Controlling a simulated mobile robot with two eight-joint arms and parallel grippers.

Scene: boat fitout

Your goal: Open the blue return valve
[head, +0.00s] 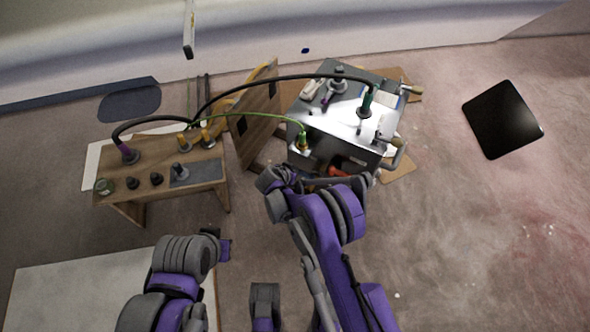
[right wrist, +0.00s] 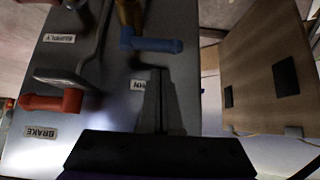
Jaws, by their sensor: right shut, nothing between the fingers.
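In the right wrist view the blue valve handle (right wrist: 155,44) lies crosswise on a brass stem (right wrist: 130,12) on the grey panel (right wrist: 70,60). My right gripper (right wrist: 158,76) is shut and empty, its tips just below the blue handle in the picture. I cannot tell whether they touch it. A label (right wrist: 137,86) beside the fingers is partly covered. In the head view my right arm (head: 335,215) reaches to the front of the metal cabinet (head: 335,125) and hides the blue handle.
A red handle (right wrist: 52,102) sits near the BRAKE label (right wrist: 40,133), and a grey lever (right wrist: 80,72) near the SUPPLY label (right wrist: 59,38). A wooden board (head: 258,115) stands left of the cabinet. Hoses (head: 270,79) run to a wooden bench (head: 150,190). Floor at the right is mostly clear.

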